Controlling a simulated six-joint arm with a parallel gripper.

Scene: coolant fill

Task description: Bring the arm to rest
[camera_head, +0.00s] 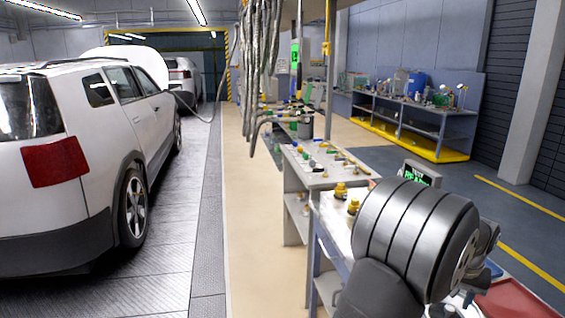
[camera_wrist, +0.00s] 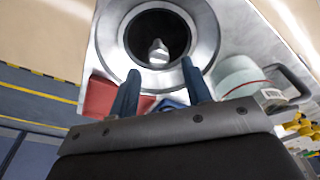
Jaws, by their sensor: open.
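My gripper (camera_wrist: 160,66) shows in the wrist view, with its two dark blue fingers spread apart and nothing between them. Beyond the fingertips is a round metal ring (camera_wrist: 111,38) with a dark opening, and a small pale metal piece shows inside the opening. I cannot tell how far the fingertips are from the ring. In the head view, a large dark grey ribbed cylinder, which seems to be part of my arm, fills the lower right. My fingers cannot be made out there.
A red tray (camera_wrist: 101,98) and a pale green container (camera_wrist: 238,74) flank the ring. In the head view, a bench (camera_head: 318,178) holds several small fittings. Hoses (camera_head: 262,60) hang above. A white car (camera_head: 75,150) with raised hood stands left, and the aisle floor (camera_head: 258,250) is clear.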

